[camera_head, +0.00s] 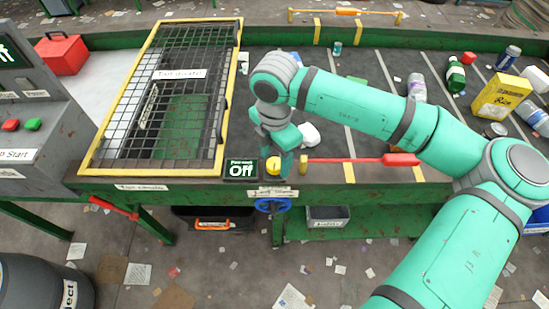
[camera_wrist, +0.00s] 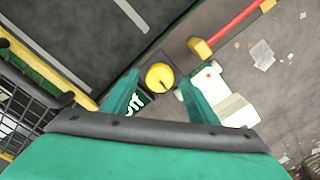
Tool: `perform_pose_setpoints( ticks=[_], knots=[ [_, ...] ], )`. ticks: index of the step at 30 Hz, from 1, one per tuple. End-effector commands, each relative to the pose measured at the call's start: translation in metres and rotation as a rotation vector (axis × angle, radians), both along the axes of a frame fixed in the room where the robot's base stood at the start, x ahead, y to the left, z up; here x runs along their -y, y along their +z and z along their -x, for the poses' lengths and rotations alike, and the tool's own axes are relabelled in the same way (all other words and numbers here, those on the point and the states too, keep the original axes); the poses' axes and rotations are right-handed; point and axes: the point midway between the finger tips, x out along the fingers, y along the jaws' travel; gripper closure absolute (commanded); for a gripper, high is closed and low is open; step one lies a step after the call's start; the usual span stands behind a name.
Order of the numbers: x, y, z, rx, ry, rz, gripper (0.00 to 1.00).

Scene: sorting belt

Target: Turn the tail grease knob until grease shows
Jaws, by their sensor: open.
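A round yellow knob (camera_head: 273,164) sits on a dark base at the belt frame's front edge. In the wrist view the knob (camera_wrist: 159,77) shows between my two fingertips, with a gap on both sides. My gripper (camera_head: 287,160) is open and empty, pointing down close over the knob. A small dark display (camera_head: 241,169) reading "Off" stands just left of the knob. No grease is visible around the knob. A blue handwheel (camera_head: 272,205) hangs below it, under a pale label (camera_head: 272,193) too small to read.
A red-handled bar (camera_head: 400,159) lies along the frame right of my gripper. A yellow-framed mesh guard (camera_head: 165,95) stands left. Bottles, cans and a yellow box (camera_head: 502,97) lie on the dark belt (camera_head: 360,75). A grey bin (camera_head: 327,216) sits below.

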Motion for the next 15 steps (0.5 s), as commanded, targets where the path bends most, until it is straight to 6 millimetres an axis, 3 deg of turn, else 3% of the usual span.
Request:
perform_pose_setpoints(
  ticks=[11,15],
  knots=[
    [-0.0002,-0.0057,0.0003,-0.001,0.000,-0.001,0.46],
    [0.0000,-0.0056,0.0003,-0.001,0.000,-0.001,0.78]
  ],
)
